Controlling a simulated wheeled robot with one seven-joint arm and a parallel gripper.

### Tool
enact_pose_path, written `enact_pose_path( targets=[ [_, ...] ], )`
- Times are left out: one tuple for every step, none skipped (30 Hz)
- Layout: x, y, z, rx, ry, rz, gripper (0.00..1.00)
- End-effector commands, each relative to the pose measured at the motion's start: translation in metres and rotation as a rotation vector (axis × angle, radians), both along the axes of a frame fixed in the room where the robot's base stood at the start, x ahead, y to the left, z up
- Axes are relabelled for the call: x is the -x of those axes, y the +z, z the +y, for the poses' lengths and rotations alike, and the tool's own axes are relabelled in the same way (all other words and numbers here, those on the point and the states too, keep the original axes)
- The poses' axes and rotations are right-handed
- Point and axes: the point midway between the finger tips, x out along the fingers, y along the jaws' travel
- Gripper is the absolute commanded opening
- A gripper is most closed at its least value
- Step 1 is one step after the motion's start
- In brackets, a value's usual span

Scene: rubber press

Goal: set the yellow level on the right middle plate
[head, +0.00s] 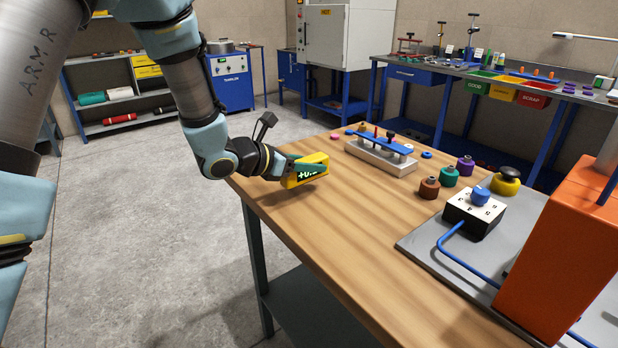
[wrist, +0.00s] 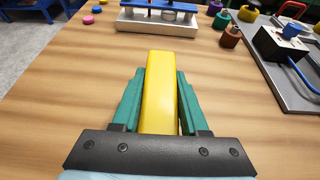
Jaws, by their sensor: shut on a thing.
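The yellow level (head: 316,160) is a small yellow block with a dark display showing green digits. My gripper (head: 287,171) is shut on it and holds it over the near-left part of the wooden table, seemingly a little above the top. In the wrist view the level (wrist: 160,88) lies lengthwise between the two green fingers of my gripper (wrist: 161,100), pointing forward. No plate that I can tell to be the right middle plate shows in either view; the orange press body (head: 560,262) stands at the right edge.
A pale block with blue bar (head: 382,158) stands beyond the level. Brown (head: 429,188), green and purple knobbed pieces stand right of it. A control box with blue knob (head: 474,213) and cable sits on the grey base sheet (head: 425,243). The table's near middle (head: 370,240) is clear.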

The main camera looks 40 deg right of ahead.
Motion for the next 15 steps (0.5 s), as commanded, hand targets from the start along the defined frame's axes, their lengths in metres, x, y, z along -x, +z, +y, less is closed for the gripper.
enact_pose_path(
  targets=[
    [0.0, -0.007, 0.0, -0.004, -0.001, 0.003, 0.0],
    [0.001, -0.011, 0.0, -0.004, -0.001, 0.003, 0.0],
    [0.001, -0.017, 0.0, -0.004, -0.001, 0.003, 0.0],
    [0.0, -0.021, 0.0, -0.004, 0.001, 0.004, 0.0],
    [0.0, -0.025, 0.0, -0.004, 0.0, 0.003, 0.0],
    [0.0, -0.03, 0.0, -0.003, -0.001, 0.002, 0.0],
    [0.0, -0.032, 0.0, -0.002, -0.001, 0.001, 0.0],
    [0.0, -0.035, 0.0, -0.003, 0.0, 0.002, 0.0],
    [0.0, -0.037, 0.0, -0.002, -0.001, 0.001, 0.0],
    [0.0, -0.038, 0.0, -0.001, 0.0, 0.001, 0.0],
    [0.0, -0.038, 0.0, 0.0, 0.0, 0.0, 0.0],
    [0.0, -0.038, 0.0, 0.0, 0.001, 0.0, 0.0],
    [0.0, -0.038, 0.0, 0.0, 0.001, 0.0, 0.0],
    [0.0, -0.038, 0.0, 0.0, 0.001, 0.0, 0.0],
    [0.0, -0.038, 0.0, 0.0, 0.001, 0.0, 0.0]
  ],
)
